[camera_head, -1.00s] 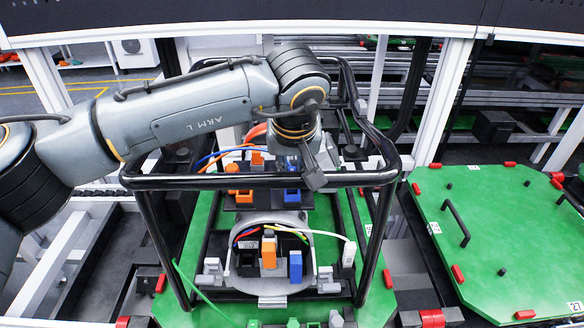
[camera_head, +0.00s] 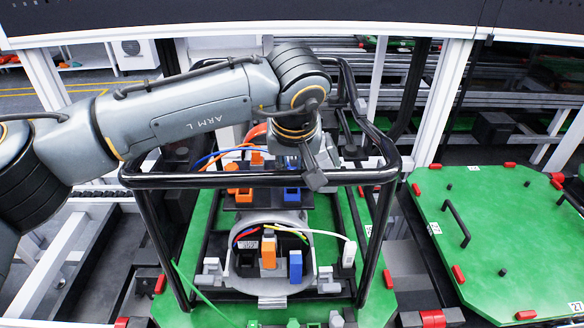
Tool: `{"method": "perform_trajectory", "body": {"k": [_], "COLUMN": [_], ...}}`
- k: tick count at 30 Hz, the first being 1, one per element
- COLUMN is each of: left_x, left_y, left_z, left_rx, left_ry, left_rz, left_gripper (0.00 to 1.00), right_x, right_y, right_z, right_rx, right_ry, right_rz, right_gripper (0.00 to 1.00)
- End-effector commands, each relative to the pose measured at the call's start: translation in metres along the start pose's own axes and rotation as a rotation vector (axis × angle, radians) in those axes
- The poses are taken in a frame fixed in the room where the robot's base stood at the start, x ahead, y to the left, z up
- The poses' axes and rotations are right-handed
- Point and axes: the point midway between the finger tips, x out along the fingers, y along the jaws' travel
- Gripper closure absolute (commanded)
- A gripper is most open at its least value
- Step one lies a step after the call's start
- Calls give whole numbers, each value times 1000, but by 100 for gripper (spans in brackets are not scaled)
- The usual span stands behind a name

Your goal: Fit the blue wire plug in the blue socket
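My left gripper (camera_head: 316,168) hangs from my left arm over the black tube frame, near its top front bar. Its fingers are small and partly hidden, so I cannot tell whether they are open or shut. A blue block (camera_head: 292,194) stands below and left of it, on the dark rear panel, partly crossed by the bar. Another blue block (camera_head: 295,266) stands upright at the front of the grey round housing. I cannot tell which is the plug and which the socket. A blue wire (camera_head: 208,158) runs in from the left and passes behind my arm. My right gripper is not in view.
The black tube frame (camera_head: 150,250) surrounds the fixture on a green pallet (camera_head: 205,222). An orange block (camera_head: 268,252) stands beside the front blue block, with more orange parts (camera_head: 240,194) on the rear panel. A second green pallet (camera_head: 500,235) with a handle lies to the right.

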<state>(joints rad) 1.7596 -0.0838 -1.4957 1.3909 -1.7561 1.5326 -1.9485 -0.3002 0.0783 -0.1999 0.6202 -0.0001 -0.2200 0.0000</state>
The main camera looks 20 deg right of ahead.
Motion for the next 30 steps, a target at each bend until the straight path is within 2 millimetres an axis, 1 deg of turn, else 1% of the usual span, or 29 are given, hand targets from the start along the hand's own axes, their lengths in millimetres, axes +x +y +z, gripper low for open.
{"method": "perform_trajectory", "body": {"k": [6,7,8,9,10,11,17,19,22,26,30], "left_x": [3,3,3,3,3,3,3,2,-3,-22,-54], "left_y": [-2,-2,-2,-2,-2,-2,-2,-2,-2,-2,-1], "left_z": [-1,-1,-1,-2,-2,-2,-2,-2,-2,-1,0], "left_rx": [-6,-7,-7,-7,-7,-7,-7,-8,-8,-6,-4], "left_ry": [3,3,3,3,3,3,3,3,5,7,8], "left_rz": [-4,-4,-4,-4,-4,-4,-4,-4,-3,-1,0], "left_gripper": [100,82,75,67,61,57,57,57,57,57,57], "right_x": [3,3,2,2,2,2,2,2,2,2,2], "right_y": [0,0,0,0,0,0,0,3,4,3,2], "right_z": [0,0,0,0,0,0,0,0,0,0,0], "right_rx": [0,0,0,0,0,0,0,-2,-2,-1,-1], "right_ry": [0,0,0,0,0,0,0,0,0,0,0], "right_rz": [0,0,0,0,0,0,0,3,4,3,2], "right_gripper": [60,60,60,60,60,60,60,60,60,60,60]}}
